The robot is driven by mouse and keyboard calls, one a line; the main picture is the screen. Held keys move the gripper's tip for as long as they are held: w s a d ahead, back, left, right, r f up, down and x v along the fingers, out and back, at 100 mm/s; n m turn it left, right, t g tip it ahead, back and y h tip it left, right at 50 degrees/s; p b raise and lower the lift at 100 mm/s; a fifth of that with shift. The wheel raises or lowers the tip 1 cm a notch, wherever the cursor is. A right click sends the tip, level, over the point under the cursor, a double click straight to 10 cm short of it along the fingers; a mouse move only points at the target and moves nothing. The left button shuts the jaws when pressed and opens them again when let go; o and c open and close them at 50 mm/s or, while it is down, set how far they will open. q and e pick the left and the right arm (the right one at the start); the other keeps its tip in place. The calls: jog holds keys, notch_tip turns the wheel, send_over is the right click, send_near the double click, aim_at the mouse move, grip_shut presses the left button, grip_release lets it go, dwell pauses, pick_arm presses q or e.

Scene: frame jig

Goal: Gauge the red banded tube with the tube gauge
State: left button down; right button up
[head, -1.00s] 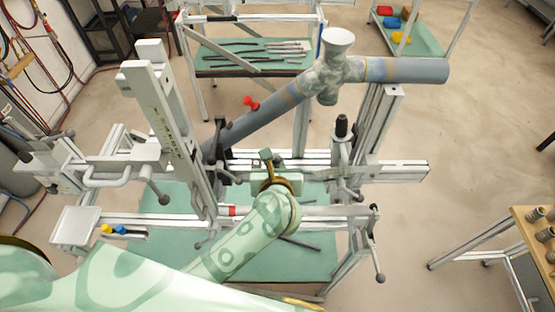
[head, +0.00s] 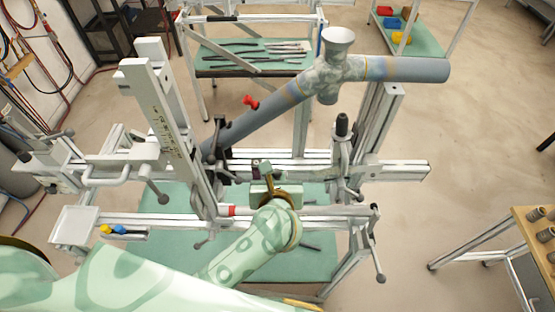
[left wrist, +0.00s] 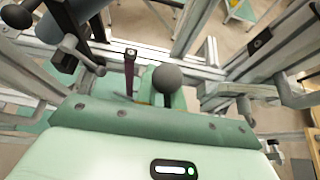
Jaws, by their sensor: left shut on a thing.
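My left gripper (head: 262,178) is over the middle of the frame jig, between its two long rails. It is shut on a narrow dark piece with a pale top (head: 256,166), which looks like the tube gauge. This piece also shows upright in the left wrist view (left wrist: 130,70); its lower end is hidden by the gripper. A red band (head: 230,211) shows on a pale tube along the front rail, left of my wrist; my arm hides part of that tube. The gripper and the dark piece appear apart from the red band. My right gripper is not in view.
A large grey pipe (head: 415,70) with a mottled joint runs across the jig behind my gripper. A grey ball knob (left wrist: 167,79) is close to the gripper. Clamp levers and uprights (head: 165,120) stand on both sides. A white tray (head: 77,222) is at the left.

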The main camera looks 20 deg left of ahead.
pick_arm(q)
jog(key=shift+s+f, duration=0.1)
jog(key=shift+s+d+f+b, duration=0.3)
jog(key=shift+s+f+b, duration=0.15)
jog(key=shift+s, duration=0.35)
